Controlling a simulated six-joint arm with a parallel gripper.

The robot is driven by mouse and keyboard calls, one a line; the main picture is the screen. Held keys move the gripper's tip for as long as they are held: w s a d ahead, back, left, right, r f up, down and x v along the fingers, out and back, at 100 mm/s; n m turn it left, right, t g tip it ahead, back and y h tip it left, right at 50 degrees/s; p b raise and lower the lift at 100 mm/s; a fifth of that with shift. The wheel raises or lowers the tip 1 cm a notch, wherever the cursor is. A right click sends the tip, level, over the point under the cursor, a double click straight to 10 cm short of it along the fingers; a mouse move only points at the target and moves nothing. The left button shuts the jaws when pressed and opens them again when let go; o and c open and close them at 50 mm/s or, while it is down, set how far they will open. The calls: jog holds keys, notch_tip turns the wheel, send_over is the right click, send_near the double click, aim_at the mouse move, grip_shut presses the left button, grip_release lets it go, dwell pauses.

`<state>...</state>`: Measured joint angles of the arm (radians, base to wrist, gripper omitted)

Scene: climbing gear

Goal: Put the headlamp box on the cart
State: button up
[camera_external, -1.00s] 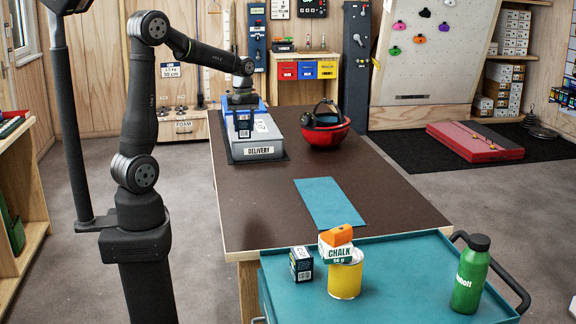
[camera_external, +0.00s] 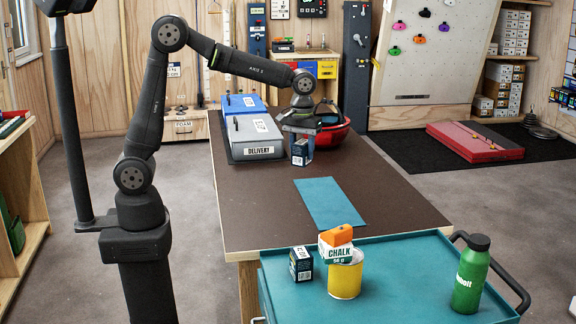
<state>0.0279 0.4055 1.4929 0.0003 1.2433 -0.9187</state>
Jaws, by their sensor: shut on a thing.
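My gripper (camera_external: 299,131) is shut on a small dark blue box with white markings, likely the headlamp box (camera_external: 301,152). It holds the box roughly upright over the brown table, right of the grey delivery box and in front of the red helmet. The gripper hides the box's top, and the box's print is too small to read. The teal cart (camera_external: 405,285) stands at the front of the table. A similar small dark box (camera_external: 301,264) stands on the cart's left part.
On the cart are a yellow can (camera_external: 344,278) with a chalk box (camera_external: 339,249) on it and a green bottle (camera_external: 470,275). The grey delivery box (camera_external: 255,137) and red helmet (camera_external: 332,134) are on the table. The cart's middle right is clear.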

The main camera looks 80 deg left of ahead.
jog(key=s+d+m, duration=0.2)
jog(key=d+m, duration=0.1)
jog(key=d, duration=1)
jog(key=s+d+m, duration=0.2)
jog(key=d, duration=1)
jog(key=s+d+m, duration=0.3)
jog(key=s+d, duration=0.6)
jog(key=d, duration=0.3)
jog(key=s+d+m, duration=0.2)
jog(key=s+d, duration=0.6)
jog(key=d, duration=0.4)
jog(key=w+a+f, duration=0.1)
jog(key=w+f, duration=0.2)
jog(key=f, duration=0.1)
jog(key=w+f, duration=0.4)
jog(key=w+a+f, duration=0.1)
jog(key=w+f, duration=0.2)
jog(key=f, duration=0.1)
jog(key=shift+w+a, duration=0.3)
jog(key=shift+a, duration=0.05)
jog(key=shift+w+a+f, duration=0.1)
jog(key=shift+w+f, duration=0.2)
jog(key=shift+w, duration=0.05)
jog(key=shift+f, duration=1.9)
jog(key=shift+f, duration=0.15)
